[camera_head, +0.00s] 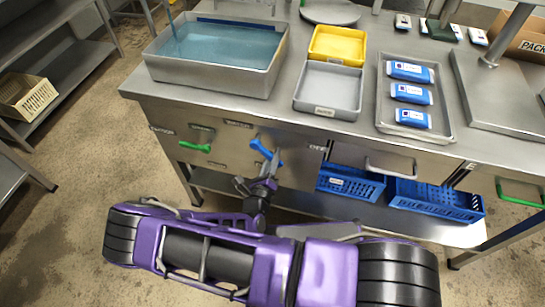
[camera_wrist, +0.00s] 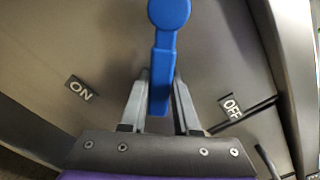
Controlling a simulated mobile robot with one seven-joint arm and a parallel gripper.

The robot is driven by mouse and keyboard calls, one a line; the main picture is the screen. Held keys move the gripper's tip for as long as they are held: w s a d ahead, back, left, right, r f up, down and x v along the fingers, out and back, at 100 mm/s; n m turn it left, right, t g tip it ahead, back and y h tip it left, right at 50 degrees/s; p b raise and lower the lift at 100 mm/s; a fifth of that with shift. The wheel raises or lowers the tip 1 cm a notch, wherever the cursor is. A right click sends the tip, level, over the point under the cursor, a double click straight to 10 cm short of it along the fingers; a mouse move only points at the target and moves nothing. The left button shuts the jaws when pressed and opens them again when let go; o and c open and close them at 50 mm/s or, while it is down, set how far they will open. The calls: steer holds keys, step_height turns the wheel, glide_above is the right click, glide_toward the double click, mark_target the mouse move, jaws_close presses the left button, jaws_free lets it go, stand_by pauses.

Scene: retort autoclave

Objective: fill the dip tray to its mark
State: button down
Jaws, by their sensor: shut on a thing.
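The dip tray (camera_head: 155,62) is a large steel basin at the back left of the bench, holding blue water (camera_head: 225,45). A thin blue stream (camera_head: 172,30) falls into its left end. A dark line shows on the inner back wall above the water; I cannot read it as the mark for certain. The blue valve handle (camera_head: 262,148) is on the bench front below the tray. My gripper (camera_wrist: 160,95) is shut on this handle (camera_wrist: 168,45), a finger on each side. The handle lies between the ON label (camera_wrist: 80,88) and the OFF label (camera_wrist: 231,106).
A green handle (camera_head: 195,147) is left of the valve. Blue baskets (camera_head: 440,198) hang under the bench at right. On top are a yellow bin (camera_head: 338,45), a grey bin (camera_head: 328,90) and a tray (camera_head: 445,130) of blue packs.

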mark_target(282, 139)
steer(key=shift+d+r, duration=0.1)
stand_by(0.7)
steer(key=r+n+p, duration=0.1)
steer(key=d+n+p, duration=0.1)
steer(key=n, duration=0.1)
steer(key=r+n, duration=0.1)
steer(key=n, duration=0.1)
steer(key=shift+s+d+r+p, duration=0.2)
steer(key=shift+s+r+p, duration=0.1)
steer(key=shift+r+p, duration=0.1)
steer(key=shift+d+r+n+p, duration=0.1)
steer(key=shift+r+n+p, duration=0.4)
steer(key=shift+n, duration=0.5)
steer(key=shift+d+r+n+p, duration=0.1)
steer(key=shift+r+n+p, duration=0.15)
steer(key=shift+r+n, duration=0.6)
steer(key=shift+f+n, duration=0.15)
steer(key=shift+n, duration=0.1)
steer(key=c, duration=0.6)
jaws_free()
steer(key=shift+c, duration=0.2)
steer(key=shift+s, duration=0.15)
steer(key=v, duration=1.7)
steer(key=shift+b, duration=0.35)
